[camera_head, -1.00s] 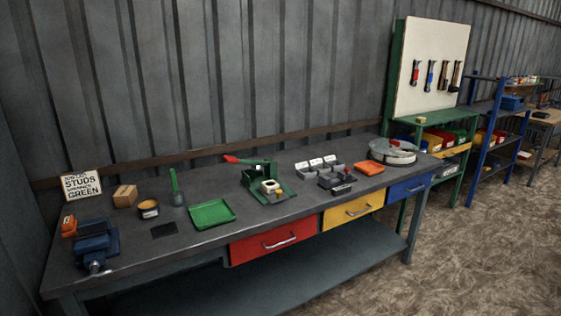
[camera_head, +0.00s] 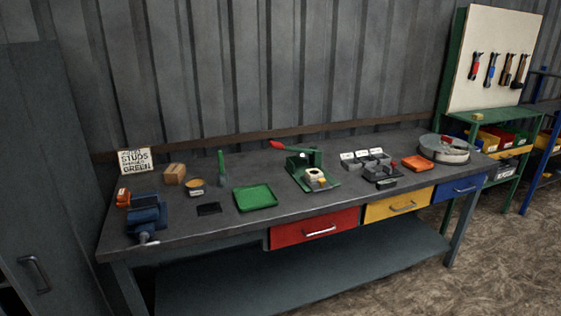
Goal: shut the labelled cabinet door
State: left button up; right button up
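A tall dark grey cabinet door or panel (camera_head: 45,170) stands at the left edge. It has a metal bar handle (camera_head: 34,273) low on it. No label shows on the visible part, so I cannot tell whether it is the labelled door or how far it stands open. Its left side is cut off by the frame. Neither of my grippers is in view.
A long grey workbench (camera_head: 150,190) stands right of the cabinet, with a vise (camera_head: 147,215), a green tray (camera_head: 255,198) and a sign (camera_head: 134,161) on it. A red drawer (camera_head: 315,228) faces front. Bare floor (camera_head: 390,290) lies at the lower right.

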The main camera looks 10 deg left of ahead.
aim_at(42, 258)
jog(key=u, duration=1.85)
